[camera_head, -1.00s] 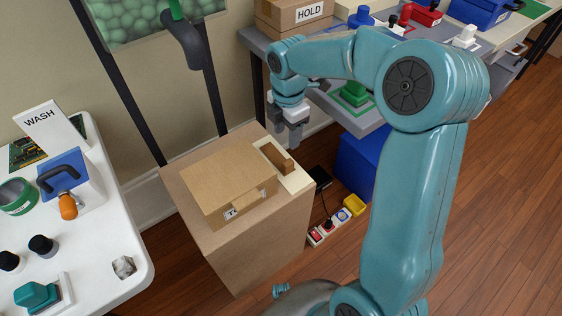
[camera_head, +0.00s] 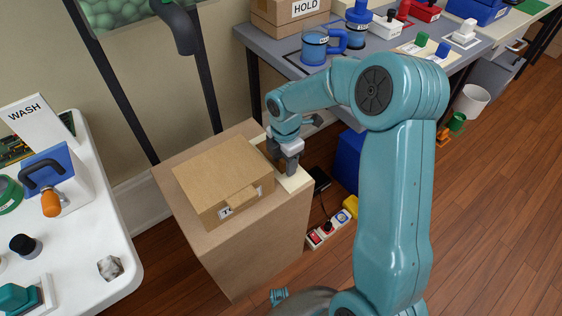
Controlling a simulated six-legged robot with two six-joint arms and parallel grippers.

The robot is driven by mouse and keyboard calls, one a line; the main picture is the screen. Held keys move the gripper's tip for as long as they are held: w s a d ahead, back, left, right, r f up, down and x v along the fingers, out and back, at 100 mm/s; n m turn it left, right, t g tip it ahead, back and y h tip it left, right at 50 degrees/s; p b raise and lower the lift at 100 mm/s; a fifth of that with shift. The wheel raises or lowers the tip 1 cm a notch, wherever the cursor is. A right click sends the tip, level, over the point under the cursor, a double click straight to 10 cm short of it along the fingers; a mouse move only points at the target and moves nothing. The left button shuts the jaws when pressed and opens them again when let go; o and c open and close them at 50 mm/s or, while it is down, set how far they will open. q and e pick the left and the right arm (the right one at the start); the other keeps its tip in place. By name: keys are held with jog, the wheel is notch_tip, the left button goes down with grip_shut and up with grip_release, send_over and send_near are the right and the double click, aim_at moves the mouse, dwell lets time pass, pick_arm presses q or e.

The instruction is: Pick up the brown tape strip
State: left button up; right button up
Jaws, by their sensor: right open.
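The brown tape strip (camera_head: 271,150) is on the cream tray (camera_head: 297,182), beside a closed cardboard box. Most of the strip is hidden behind my right gripper, and only a little brown shows. My right gripper (camera_head: 284,168) points down over the tray, right at the strip, with its jaws open. I cannot tell whether the fingers touch the strip or stand around it. My left gripper is not in view.
The cardboard box (camera_head: 222,172) stands close left of the gripper on a brown pedestal (camera_head: 250,248). A grey bench (camera_head: 262,48) with a blue mug (camera_head: 315,46) is behind. A white table (camera_head: 95,215) is at the left.

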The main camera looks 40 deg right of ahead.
jog(key=shift+r, duration=0.1)
jog(key=shift+c, duration=0.3)
jog(key=c, duration=0.8)
jog(key=shift+c, duration=0.2)
notch_tip(320, 180, up, 24)
jog(key=p, duration=0.9)
jog(key=shift+p, duration=0.35)
